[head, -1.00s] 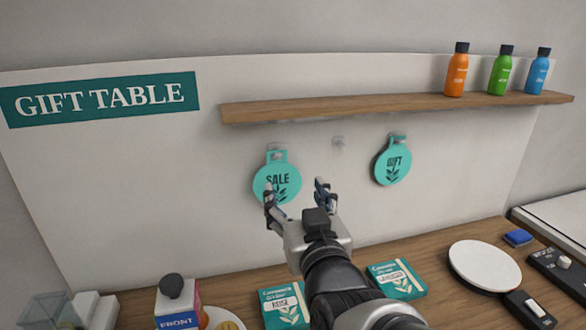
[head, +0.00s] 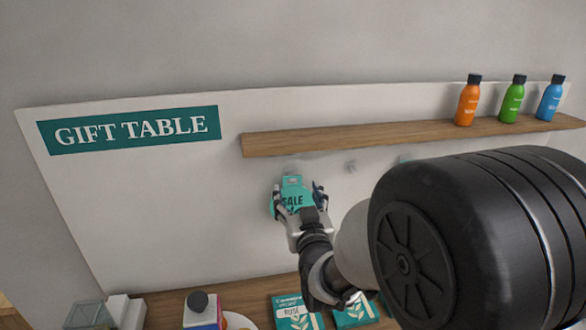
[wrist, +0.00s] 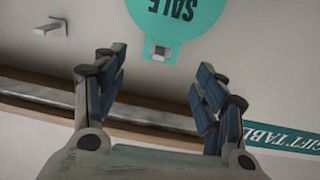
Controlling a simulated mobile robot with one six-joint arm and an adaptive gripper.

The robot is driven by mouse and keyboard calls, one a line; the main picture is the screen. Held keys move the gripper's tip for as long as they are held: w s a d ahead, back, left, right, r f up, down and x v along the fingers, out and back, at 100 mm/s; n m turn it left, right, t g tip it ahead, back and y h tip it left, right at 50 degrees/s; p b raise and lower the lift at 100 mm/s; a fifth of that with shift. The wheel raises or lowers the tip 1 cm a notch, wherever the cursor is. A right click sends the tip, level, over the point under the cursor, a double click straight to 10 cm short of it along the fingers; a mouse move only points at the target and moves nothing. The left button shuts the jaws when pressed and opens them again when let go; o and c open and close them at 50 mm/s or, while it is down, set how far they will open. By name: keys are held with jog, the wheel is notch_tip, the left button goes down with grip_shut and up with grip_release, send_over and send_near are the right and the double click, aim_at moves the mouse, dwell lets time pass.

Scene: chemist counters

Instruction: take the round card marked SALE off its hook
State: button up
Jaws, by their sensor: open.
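The round teal SALE card (head: 291,184) hangs against the white board under the shelf, its lower part hidden behind my gripper (head: 301,196). In the wrist view the card (wrist: 170,14) appears upside down at the top, partly cut off. Its narrow tab and pale hook (wrist: 158,50) lie in line with the gap between my fingertips. My gripper (wrist: 160,62) is open with nothing between its fingers. The card looks just beyond the fingertips; I cannot tell whether they touch it.
The wooden shelf (head: 350,137) runs just above the card and carries several bottles at its right end. Boxes (head: 297,313) lie on the counter below.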

aim_at(293, 180)
jog(key=shift+w+a+p, duration=0.25)
jog(key=shift+w+p, duration=0.2)
jog(key=shift+w, duration=0.9)
jog(key=shift+w+a+p, duration=0.2)
jog(key=shift+w+p, duration=0.2)
jog(key=shift+w, duration=0.95)
jog(key=shift+r, duration=0.1)
jog(key=c, duration=1.1)
